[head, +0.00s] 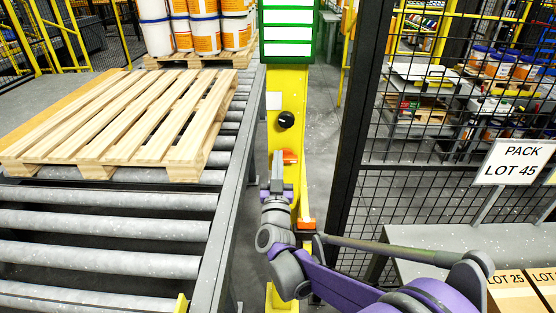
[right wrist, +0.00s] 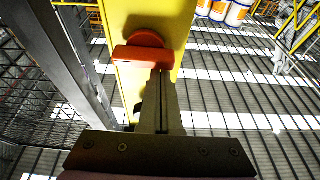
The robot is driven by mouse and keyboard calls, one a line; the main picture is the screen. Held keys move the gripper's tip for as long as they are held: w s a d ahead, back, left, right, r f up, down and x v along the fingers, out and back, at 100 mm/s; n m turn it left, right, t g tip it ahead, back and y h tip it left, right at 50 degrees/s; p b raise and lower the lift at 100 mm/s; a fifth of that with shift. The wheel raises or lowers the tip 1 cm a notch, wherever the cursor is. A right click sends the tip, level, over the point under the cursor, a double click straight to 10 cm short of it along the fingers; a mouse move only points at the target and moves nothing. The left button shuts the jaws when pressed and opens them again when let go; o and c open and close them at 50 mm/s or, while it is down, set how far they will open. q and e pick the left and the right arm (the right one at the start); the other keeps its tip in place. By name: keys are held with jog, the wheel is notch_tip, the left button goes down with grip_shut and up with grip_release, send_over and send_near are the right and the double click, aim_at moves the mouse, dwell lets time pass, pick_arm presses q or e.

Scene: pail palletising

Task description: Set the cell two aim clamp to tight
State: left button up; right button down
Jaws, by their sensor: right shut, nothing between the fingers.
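A yellow post (head: 285,95) stands beside the roller conveyor. It carries an orange clamp handle (head: 290,156), with a black knob (head: 286,119) above it. My right gripper (head: 277,186) is just below the orange handle, in front of the post. In the right wrist view the orange handle (right wrist: 138,57) is a bar across a round base on the yellow post (right wrist: 165,20). My shut, empty fingers (right wrist: 161,78) reach the right part of the bar and overlap it; I cannot tell whether they touch. No tight marking is readable. My left gripper is not in view.
A wooden pallet (head: 120,115) lies on the roller conveyor (head: 110,225) at left, with stacked pails (head: 200,35) behind. A black mesh fence (head: 425,150) stands at right, near a "PACK LOT 45" sign (head: 518,162). Another orange part (head: 306,224) sits lower, beside my right arm.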

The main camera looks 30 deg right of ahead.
jog(key=shift+a+f+n+y, duration=0.15)
jog(key=shift+n+y, duration=0.15)
jog(key=shift+n, duration=0.7)
jog(key=shift+w+a+f+b, duration=0.1)
jog(key=shift+w+f+b, duration=0.05)
jog(key=shift+f+b, duration=0.65)
jog(key=shift+d+f+b, duration=0.3)
jog(key=shift+f+b, duration=0.35)
jog(key=shift+b, duration=0.05)
dwell(0.6)
jog(key=shift+s, duration=0.2)
jog(key=v, duration=1)
jog(key=shift+s+f+b, duration=0.3)
jog(key=shift+a, duration=0.2)
